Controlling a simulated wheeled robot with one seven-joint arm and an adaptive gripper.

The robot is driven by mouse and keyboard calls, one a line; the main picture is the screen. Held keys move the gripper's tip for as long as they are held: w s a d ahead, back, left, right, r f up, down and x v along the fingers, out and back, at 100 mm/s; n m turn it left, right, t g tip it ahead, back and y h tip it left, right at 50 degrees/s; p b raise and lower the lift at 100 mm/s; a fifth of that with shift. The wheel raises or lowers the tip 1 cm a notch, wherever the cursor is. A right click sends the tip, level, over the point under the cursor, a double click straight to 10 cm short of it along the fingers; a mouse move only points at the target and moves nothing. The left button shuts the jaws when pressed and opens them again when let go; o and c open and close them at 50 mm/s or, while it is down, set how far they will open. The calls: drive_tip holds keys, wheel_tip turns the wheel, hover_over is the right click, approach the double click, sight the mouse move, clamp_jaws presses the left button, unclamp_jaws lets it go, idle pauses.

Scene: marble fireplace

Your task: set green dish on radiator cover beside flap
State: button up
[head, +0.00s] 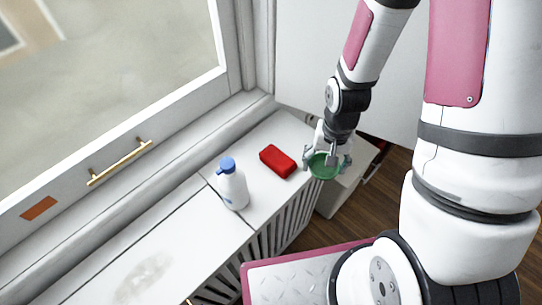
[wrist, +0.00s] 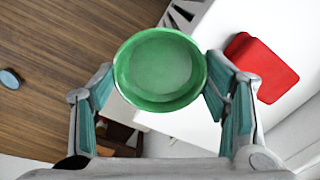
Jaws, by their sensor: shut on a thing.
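The green dish (head: 325,167) is a round, shallow bowl. My gripper (head: 328,158) is shut on it, with one finger on each side of its rim. In the wrist view the dish (wrist: 160,68) sits between the two fingers and looks empty. In the head view it is by the right end of the white radiator cover (head: 262,205), next to its edge; the wrist view shows wood floor beside and below it. The flap cannot be told for certain; a seam crosses the cover's top left of the bottle.
A red block (head: 278,161) lies on the cover, just left of the dish; it also shows in the wrist view (wrist: 262,68). A white bottle with a blue cap (head: 232,185) stands farther left. A window with a brass handle (head: 120,162) is behind. Bare cover lies around the block.

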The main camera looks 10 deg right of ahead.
sight(329, 176)
drive_tip(key=s+m, duration=0.1)
drive_tip(key=s, duration=0.2)
drive_tip(key=shift+s+d+r+p, duration=0.1)
drive_tip(key=shift+s+r+p, duration=0.1)
drive_tip(key=shift+p, duration=0.15)
drive_tip(key=w+b, duration=0.1)
drive_tip(key=w+f+b, duration=0.1)
drive_tip(key=b, duration=0.1)
drive_tip(key=shift+w+m, duration=0.15)
drive_tip(key=shift+m, duration=0.15)
drive_tip(key=w+b, duration=0.1)
drive_tip(key=b, duration=0.2)
drive_tip(key=w+b, duration=0.1)
drive_tip(key=b, duration=0.1)
drive_tip(key=shift+w+a+b, duration=0.35)
drive_tip(key=shift+w+b, duration=0.05)
drive_tip(key=w, duration=0.3)
drive_tip(key=w+a, duration=0.1)
drive_tip(key=w, duration=0.6)
drive_tip(key=shift+w+a+f+b, duration=0.15)
drive_tip(key=shift+a+f+b, duration=0.2)
drive_tip(key=shift+a, duration=0.05)
drive_tip(key=shift+f+b, duration=0.3)
drive_tip(key=shift+f, duration=1.45)
drive_tip(key=o, duration=0.8)
drive_tip(key=shift+f, duration=0.2)
drive_tip(key=o, duration=0.5)
drive_tip(key=shift+c, duration=0.2)
